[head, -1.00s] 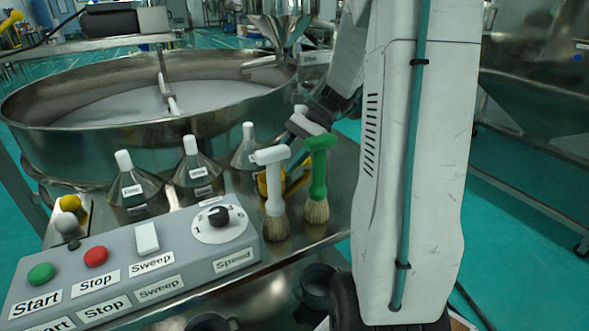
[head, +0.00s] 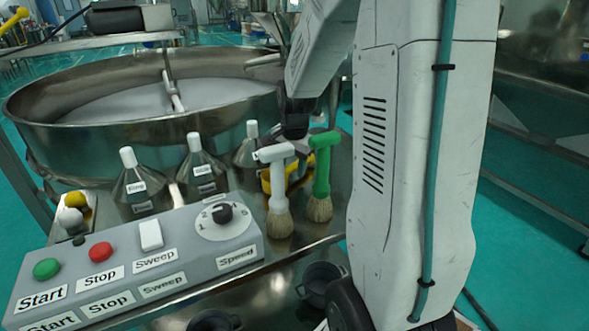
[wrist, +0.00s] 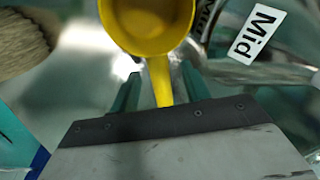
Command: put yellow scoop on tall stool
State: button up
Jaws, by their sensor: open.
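The yellow scoop (head: 299,183) stands on the metal table, partly hidden behind the white brush and the green brush in the head view. In the wrist view its round bowl (wrist: 148,22) fills the top middle and its handle runs down between my fingers. My gripper (wrist: 160,74) is open, with one green finger on each side of the handle and a visible gap on both sides. In the head view the fingertips are hidden behind the brushes. I cannot make out a tall stool in either view.
The white brush (head: 277,190) and green brush (head: 321,175) stand close in front of the scoop. Metal funnel-shaped vessels (head: 203,170), one labelled Mid in the wrist view, stand beside it. The control panel (head: 140,255) is at the front left. The large sieve (head: 60,145) is behind.

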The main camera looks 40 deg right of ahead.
jog(key=shift+w+f, duration=0.1)
jog(key=shift+f, duration=0.75)
grip_shut()
